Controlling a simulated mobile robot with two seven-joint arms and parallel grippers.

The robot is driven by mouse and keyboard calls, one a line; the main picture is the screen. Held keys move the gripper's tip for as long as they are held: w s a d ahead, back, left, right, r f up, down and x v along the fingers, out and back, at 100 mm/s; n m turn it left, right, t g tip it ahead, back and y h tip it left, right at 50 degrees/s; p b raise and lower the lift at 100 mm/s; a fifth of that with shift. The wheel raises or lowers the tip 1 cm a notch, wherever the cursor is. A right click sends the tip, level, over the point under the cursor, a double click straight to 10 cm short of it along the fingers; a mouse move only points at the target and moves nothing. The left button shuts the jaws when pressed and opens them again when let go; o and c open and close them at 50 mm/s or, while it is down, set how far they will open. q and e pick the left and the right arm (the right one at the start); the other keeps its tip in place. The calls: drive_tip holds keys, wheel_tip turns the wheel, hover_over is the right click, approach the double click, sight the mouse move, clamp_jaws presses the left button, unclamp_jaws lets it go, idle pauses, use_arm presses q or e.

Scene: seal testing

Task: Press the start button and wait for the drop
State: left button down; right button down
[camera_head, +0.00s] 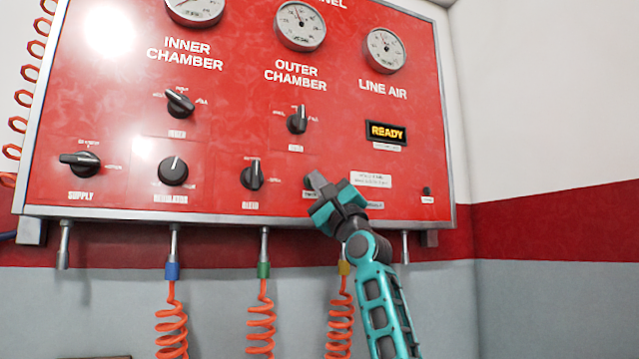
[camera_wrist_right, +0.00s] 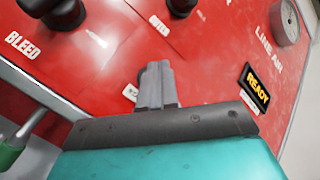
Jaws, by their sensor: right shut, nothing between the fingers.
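My right gripper (camera_head: 317,181) is shut and empty, with its fingertips at the lower right of the red panel (camera_head: 230,120). In the right wrist view its closed fingers (camera_wrist_right: 157,85) point at the panel face and cover what lies behind them. I cannot tell whether the tips touch. The start button is not clearly seen; a small dark control (camera_head: 308,182) is partly hidden by the fingertips. The display (camera_head: 387,132) reads READY in amber and also shows in the right wrist view (camera_wrist_right: 257,88). My left gripper is not in view.
Knobs for supply (camera_head: 80,162), regulator (camera_head: 173,171) and bleed (camera_head: 252,175) sit left of my gripper. The inner (camera_head: 180,103) and outer (camera_head: 297,120) knobs are above. Several gauges line the top. Coiled orange hoses (camera_head: 171,325) hang below the panel. A small black knob (camera_head: 427,191) is at right.

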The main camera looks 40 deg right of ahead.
drive_tip(key=shift+w, duration=0.15)
drive_tip(key=shift+w+d, duration=0.15)
drive_tip(key=shift+w, duration=0.15)
idle(0.3)
drive_tip(key=shift+s, duration=0.45)
drive_tip(key=s+a+b, duration=0.2)
drive_tip(key=s, duration=0.3)
drive_tip(key=shift+s, duration=0.35)
